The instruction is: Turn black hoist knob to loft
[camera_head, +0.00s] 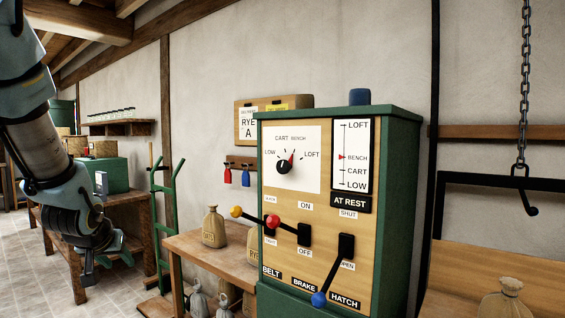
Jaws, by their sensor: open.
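The black hoist knob (284,167) sits on a white dial plate on the front of the green and wood control cabinet (390,113). Its red pointer points up and slightly right, towards the BENCH mark; LOFT is printed at the dial's right. A level gauge (352,155) beside it has a red arrow at BENCH, above an AT REST sign (350,201). My gripper (108,270) is at the lower left, open and empty, well away from the knob and pointing downward.
Levers with yellow, red (272,222) and blue (319,299) balls stick out below the dial. A green hand truck (163,225) and a bench (203,246) with sacks stand between my gripper and the cabinet. A chain hook (526,195) hangs at the right.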

